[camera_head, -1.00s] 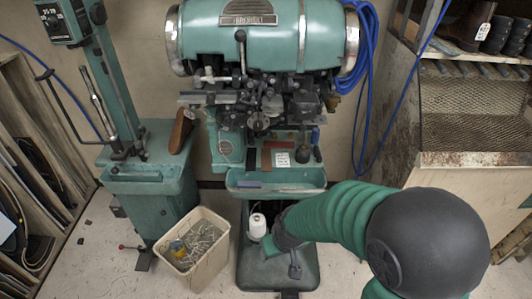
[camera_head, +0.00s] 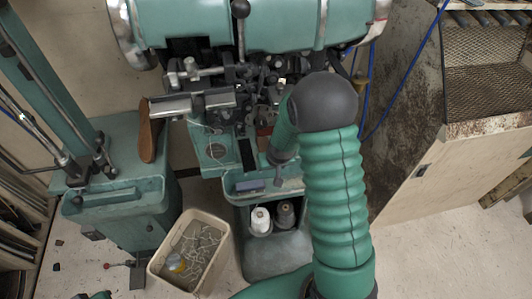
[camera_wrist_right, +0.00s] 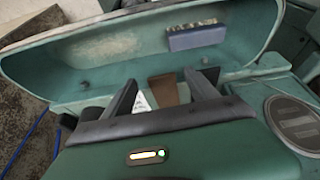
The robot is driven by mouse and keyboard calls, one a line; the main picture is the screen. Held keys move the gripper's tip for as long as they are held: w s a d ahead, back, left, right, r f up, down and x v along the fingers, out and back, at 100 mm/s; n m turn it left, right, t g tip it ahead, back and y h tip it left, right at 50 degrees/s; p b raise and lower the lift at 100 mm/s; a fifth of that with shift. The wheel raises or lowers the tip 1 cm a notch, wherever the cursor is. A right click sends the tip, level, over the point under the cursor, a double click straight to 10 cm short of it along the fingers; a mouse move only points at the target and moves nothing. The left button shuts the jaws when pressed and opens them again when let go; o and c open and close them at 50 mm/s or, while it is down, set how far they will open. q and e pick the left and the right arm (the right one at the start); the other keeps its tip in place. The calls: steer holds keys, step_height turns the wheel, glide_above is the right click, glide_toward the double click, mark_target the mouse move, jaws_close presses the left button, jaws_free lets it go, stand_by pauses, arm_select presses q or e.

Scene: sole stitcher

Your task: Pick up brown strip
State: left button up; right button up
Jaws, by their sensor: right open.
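In the head view my right arm reaches up to the green tray of the stitcher. Its gripper (camera_head: 279,178) is over the tray area. In the right wrist view the two grey fingers (camera_wrist_right: 160,80) are apart, with nothing held between them. A brown strip (camera_wrist_right: 163,90) shows between the fingers, beyond the tray's edge. A white card (camera_wrist_right: 141,103) lies beside it. In the head view a reddish-brown piece (camera_head: 264,131) shows partly behind my arm, right of a black strip (camera_head: 247,155). My left gripper is not clearly seen.
The tray (camera_head: 232,185) holds a blue-grey block (camera_head: 250,186), also in the wrist view (camera_wrist_right: 197,36). White (camera_head: 261,220) and dark (camera_head: 286,213) spools stand below. A scrap bin (camera_head: 160,262) is at lower left. Machine parts crowd above the tray.

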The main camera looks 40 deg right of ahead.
steer(key=shift+w+f, duration=0.25)
steer(key=shift+f, duration=0.25)
steer(key=shift+s+r, duration=0.1)
steer(key=shift+c, duration=0.5)
steer(key=c, duration=1.3)
steer(key=shift+c, duration=0.2)
